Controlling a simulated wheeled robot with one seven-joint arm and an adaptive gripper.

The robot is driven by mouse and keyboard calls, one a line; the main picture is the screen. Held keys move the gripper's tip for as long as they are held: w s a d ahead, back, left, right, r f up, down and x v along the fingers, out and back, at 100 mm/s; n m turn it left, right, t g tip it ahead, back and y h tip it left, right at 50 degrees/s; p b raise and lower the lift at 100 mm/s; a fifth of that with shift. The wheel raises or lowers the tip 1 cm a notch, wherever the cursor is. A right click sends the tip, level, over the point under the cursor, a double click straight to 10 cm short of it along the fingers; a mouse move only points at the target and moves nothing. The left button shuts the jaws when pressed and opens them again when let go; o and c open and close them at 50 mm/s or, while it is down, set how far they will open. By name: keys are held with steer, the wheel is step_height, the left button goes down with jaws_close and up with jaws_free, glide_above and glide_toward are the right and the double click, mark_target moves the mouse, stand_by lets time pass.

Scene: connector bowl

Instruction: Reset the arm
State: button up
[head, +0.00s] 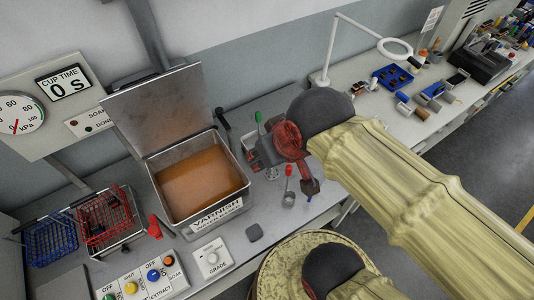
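My arm (430,190) reaches in from the lower right in a pale yellow, wrinkled sleeve and ends at a dark rounded joint (322,108) above the bench. Another sleeved part of mine with a dark rounded joint (335,270) shows at the bottom.
An open metal varnish tank (217,215) with its lid raised stands on the bench. Red (105,215) and blue (50,240) wire baskets are at the left. A button panel (140,281) is in front. A ring lamp (395,48) and several small items stand at the right.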

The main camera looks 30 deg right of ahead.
steer(key=shift+f, duration=0.1)
step_height(320, 180, down, 12)
steer(key=b, duration=1.2)
stand_by(0.3)
steer(key=shift+r, duration=0.2)
steer(key=c, duration=0.4)
